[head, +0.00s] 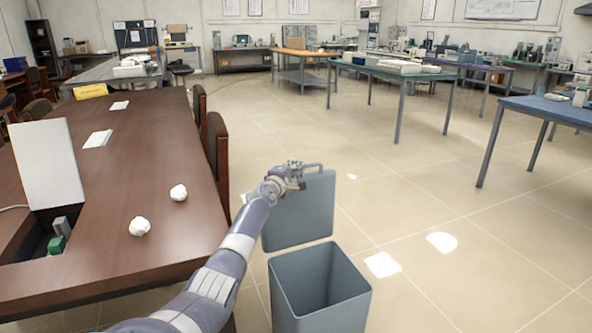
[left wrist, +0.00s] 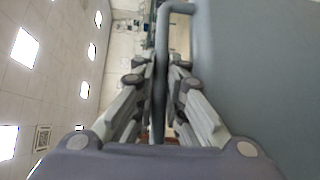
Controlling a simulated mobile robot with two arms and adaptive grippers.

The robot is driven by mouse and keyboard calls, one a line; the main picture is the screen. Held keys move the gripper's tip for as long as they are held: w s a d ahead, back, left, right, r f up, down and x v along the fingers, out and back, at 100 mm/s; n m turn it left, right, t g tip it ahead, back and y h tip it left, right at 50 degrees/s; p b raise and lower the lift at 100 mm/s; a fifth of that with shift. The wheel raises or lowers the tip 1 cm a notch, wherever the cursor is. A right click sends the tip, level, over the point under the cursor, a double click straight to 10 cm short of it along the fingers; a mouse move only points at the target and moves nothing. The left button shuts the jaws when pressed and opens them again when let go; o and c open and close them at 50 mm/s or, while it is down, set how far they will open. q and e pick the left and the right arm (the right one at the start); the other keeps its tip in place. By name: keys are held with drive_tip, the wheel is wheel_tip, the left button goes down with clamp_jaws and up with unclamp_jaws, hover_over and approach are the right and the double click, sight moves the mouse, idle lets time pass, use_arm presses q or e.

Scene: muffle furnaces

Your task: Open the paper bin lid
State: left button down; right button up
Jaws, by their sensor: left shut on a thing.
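The grey paper bin (head: 338,318) stands on the floor to the right of the brown table, its mouth open and its inside looking empty. Its grey lid (head: 300,218) stands upright at the bin's back edge. A bar handle (head: 313,167) sticks out at the lid's top. My left gripper (head: 294,178) is at the lid's top left, shut on the handle. In the left wrist view the handle bar (left wrist: 160,75) runs between the fingers, and the lid (left wrist: 265,80) fills the right side. My right gripper is in neither view.
The brown table (head: 150,240) on the left holds two crumpled white paper balls (head: 178,192) (head: 140,226), papers and a white panel (head: 48,162). Brown chairs (head: 217,155) stand at its right edge.

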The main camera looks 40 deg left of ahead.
use_arm(q)
drive_tip(key=c, duration=1.9)
unclamp_jaws()
drive_tip(key=shift+s+d, duration=0.1)
drive_tip(key=shift+d, duration=0.05)
drive_tip(key=shift+s+d, duration=0.3)
drive_tip(key=shift+s, duration=0.15)
drive_tip(key=shift+v, duration=5.4)
drive_tip(key=shift+a, duration=0.15)
